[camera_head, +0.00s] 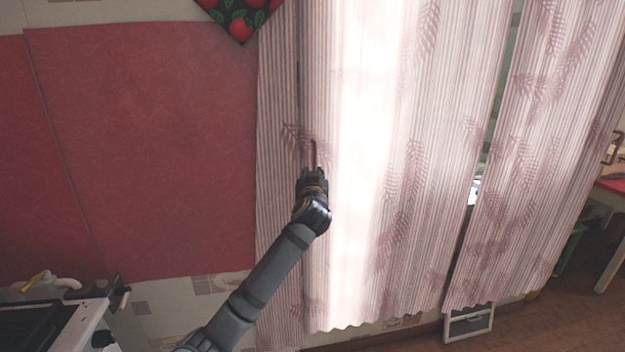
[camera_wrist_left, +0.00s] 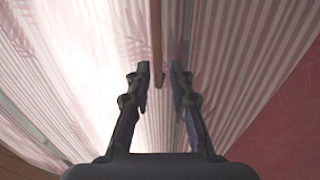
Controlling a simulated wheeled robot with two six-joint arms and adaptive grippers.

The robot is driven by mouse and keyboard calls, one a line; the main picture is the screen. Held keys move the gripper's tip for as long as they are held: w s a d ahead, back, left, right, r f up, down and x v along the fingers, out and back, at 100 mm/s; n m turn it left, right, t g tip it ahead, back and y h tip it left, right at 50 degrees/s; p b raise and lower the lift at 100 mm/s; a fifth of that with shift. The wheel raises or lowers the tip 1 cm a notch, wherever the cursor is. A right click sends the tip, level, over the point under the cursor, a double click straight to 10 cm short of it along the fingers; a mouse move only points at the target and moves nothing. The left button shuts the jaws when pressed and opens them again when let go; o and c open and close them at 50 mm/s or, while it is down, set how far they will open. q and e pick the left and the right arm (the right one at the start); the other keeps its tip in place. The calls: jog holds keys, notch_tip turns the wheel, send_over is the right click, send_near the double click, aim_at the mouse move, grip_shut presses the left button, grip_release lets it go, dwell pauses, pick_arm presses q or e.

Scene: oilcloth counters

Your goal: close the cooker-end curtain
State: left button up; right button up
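The cooker-end curtain (camera_head: 400,130) is pale pink with stripes and leaf prints and hangs at the centre, brightly lit from behind. A narrow striped strip (camera_head: 277,200) hangs at its left side. A thin brown pull rod (camera_head: 313,152) hangs upright there; it also shows in the left wrist view (camera_wrist_left: 156,40). My left gripper (camera_head: 312,174) is at the rod's lower end. In the left wrist view its fingers (camera_wrist_left: 160,72) are apart, with the rod's end in line between them; I see no clear contact. My right gripper is out of view.
Another pink curtain panel (camera_head: 535,170) hangs at the right, with a narrow gap between the panels. The cooker (camera_head: 60,325) stands at the lower left. A red wall panel (camera_head: 150,150) is at the left. A red-topped table (camera_head: 612,187) is at the far right.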

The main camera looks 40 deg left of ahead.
pick_arm(q)
jog(key=v, duration=0.4)
dwell(0.4)
